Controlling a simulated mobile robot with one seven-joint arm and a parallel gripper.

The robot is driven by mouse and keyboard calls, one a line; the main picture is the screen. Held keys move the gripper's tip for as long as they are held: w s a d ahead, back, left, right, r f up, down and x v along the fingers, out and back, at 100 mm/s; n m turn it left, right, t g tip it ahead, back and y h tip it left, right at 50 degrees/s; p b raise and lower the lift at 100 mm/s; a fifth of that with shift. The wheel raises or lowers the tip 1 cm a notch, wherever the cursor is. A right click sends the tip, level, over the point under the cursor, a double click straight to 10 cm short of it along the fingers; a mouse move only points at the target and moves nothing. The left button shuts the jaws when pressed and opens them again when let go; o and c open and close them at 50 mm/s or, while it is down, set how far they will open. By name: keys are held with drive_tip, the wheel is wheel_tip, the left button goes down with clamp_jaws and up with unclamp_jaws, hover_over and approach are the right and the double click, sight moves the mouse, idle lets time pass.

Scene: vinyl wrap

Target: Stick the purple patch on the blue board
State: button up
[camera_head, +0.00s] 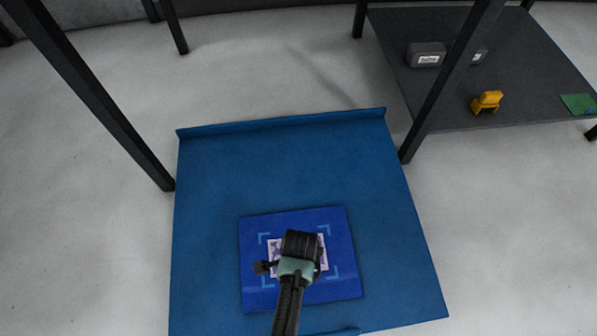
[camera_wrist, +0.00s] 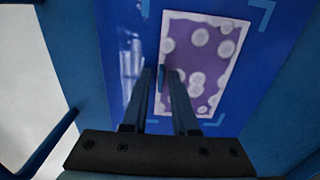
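The purple patch (camera_wrist: 202,66) is a rectangle with pale round spots and a whitish border. It appears to lie flat on the blue board (camera_head: 258,297), inside the light blue corner marks. In the head view the patch (camera_head: 324,252) is partly covered by my gripper (camera_head: 300,240). In the wrist view my gripper's fingers (camera_wrist: 160,72) reach over the patch's left edge with a narrow gap between them. A small lighter blue strip shows between the tips; I cannot tell whether it is held or what it is.
The board lies on a larger blue surface (camera_head: 290,165) with a raised back edge. At right, a dark table (camera_head: 520,75) holds a grey box (camera_head: 426,54), a yellow object (camera_head: 487,101) and a green sheet (camera_head: 578,103). Dark posts (camera_head: 95,95) stand nearby. The blue surface behind the board is clear.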

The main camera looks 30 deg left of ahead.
drive_tip(key=shift+o, duration=0.6)
drive_tip(key=shift+r, duration=0.1)
wheel_tip(320, 180, up, 13)
drive_tip(key=p, duration=0.9)
